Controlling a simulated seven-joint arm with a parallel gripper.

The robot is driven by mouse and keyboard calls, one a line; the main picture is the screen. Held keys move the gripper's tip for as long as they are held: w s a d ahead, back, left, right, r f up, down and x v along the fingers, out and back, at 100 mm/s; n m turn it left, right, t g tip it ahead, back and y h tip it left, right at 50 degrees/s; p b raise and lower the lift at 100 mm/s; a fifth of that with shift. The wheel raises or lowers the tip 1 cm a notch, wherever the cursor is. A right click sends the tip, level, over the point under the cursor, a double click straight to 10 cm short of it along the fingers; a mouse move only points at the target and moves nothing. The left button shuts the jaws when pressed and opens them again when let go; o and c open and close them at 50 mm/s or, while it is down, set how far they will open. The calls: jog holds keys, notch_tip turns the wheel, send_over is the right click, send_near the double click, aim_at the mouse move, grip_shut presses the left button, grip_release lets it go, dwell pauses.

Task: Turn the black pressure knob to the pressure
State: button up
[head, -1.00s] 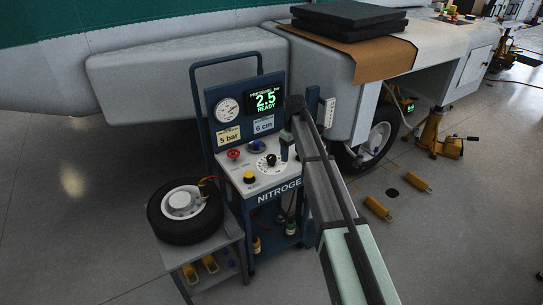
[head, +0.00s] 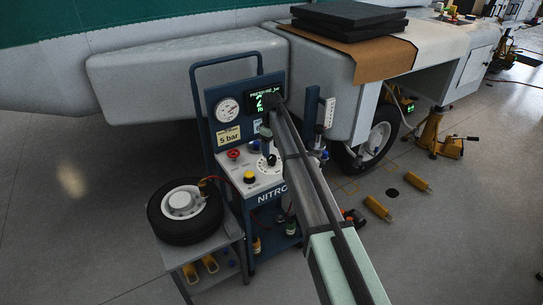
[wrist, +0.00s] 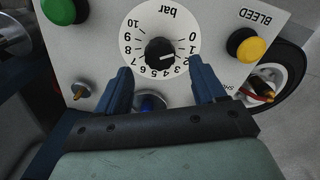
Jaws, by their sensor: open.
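The black pressure knob (wrist: 160,52) sits at the centre of a white round dial (wrist: 133,30) marked "bar", 0 to 10. The dial appears upside down in the wrist view. The knob's white mark points near the 2. My gripper (wrist: 160,66) is open, with one blue finger on each side of the knob's near side; I cannot tell whether they touch it. In the head view my gripper (head: 267,145) is over the console panel and partly covers the dial. The green pressure display (head: 261,102) is partly hidden by my arm; a 2 shows.
A yellow BLEED button (wrist: 250,48) and a green button (wrist: 58,10) flank the dial. A blue knob (wrist: 150,102) lies between the fingers' bases. A "5 bar" label (head: 228,137) sits under the gauge (head: 228,109).

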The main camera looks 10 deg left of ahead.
aim_at(271, 157)
jog(key=shift+f, duration=2.3)
jog(key=c, duration=1)
